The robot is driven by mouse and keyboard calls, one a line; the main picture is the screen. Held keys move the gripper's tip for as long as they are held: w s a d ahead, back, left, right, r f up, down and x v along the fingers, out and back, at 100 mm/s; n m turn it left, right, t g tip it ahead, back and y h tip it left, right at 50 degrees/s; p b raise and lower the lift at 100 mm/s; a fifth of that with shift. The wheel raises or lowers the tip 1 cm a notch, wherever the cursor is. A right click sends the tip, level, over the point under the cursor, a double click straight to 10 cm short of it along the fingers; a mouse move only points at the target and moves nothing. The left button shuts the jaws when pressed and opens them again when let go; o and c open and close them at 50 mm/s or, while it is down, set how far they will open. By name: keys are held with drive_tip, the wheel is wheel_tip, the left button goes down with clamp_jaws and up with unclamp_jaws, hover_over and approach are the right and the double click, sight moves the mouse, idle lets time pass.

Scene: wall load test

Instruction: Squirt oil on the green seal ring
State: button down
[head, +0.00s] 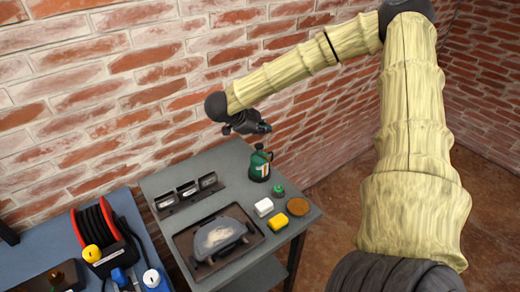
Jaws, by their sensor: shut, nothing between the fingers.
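A dark green can with a handle and a white and orange label (260,168) stands upright near the back right of the grey table; it looks like an oil can. A small green round piece (278,190) sits just in front of it, to the right; it may be the green seal ring, but it is too small to tell its shape. My gripper (266,128) is shut and empty. It hangs in the air above and behind the can, apart from it, pointing right. No oil shows on the green piece at this size.
On the grey table (232,163) stand a dark tray with a rounded grey part (220,240), a black three-slot holder (187,190), a white block (264,207), a yellow block (278,221) and a brown disc (297,206). A blue bench with a red reel (78,228) stands left. A brick wall is behind.

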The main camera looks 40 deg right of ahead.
sight(261, 147)
drive_tip(key=f, duration=0.1)
drive_tip(key=w+f, duration=0.1)
drive_tip(key=shift+f, duration=0.3)
drive_tip(key=shift+s+f+b, duration=0.35)
drive_tip(key=shift+f+b, duration=0.05)
drive_tip(key=shift+f, duration=0.05)
drive_tip(key=shift+w+f, duration=0.1)
drive_tip(key=shift+w, duration=0.05)
drive_tip(key=shift+f, duration=0.1)
idle(0.7)
drive_tip(key=shift+f, duration=0.3)
